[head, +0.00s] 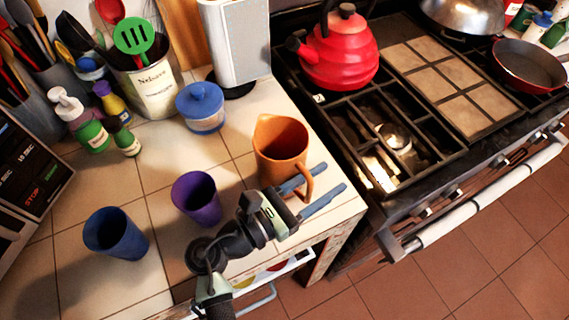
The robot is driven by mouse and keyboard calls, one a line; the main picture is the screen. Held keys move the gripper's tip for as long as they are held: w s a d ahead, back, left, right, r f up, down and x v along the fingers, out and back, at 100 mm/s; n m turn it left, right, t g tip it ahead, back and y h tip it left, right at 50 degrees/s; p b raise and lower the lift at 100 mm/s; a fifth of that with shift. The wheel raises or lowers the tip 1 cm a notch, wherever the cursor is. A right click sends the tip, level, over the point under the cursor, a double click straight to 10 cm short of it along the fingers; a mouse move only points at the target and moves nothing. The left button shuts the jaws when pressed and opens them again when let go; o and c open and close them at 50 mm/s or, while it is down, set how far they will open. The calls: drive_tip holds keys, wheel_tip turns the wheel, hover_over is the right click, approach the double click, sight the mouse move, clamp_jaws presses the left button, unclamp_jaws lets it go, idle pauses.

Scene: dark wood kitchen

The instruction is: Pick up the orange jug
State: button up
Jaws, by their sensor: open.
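The orange jug (272,152) stands upright on the tiled counter near its right edge, close to the stove. Its handle (306,185) faces the lower right, toward the front of the counter. My gripper (322,180) is open, with its two blue fingers pointing right. The fingers lie over the jug's handle in the picture, one on the upper left and one on the lower right. The handle appears between or just beside them; I cannot tell whether they touch it. No other view shows the depth.
A purple cup (196,198) and a blue cup (116,233) stand left of the jug. A blue lidded jar (201,107) is behind it. The stove (445,135) with a red kettle (340,55) is to the right. An open drawer (275,272) lies below the counter edge.

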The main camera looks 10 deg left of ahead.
clamp_jaws()
idle(1.4)
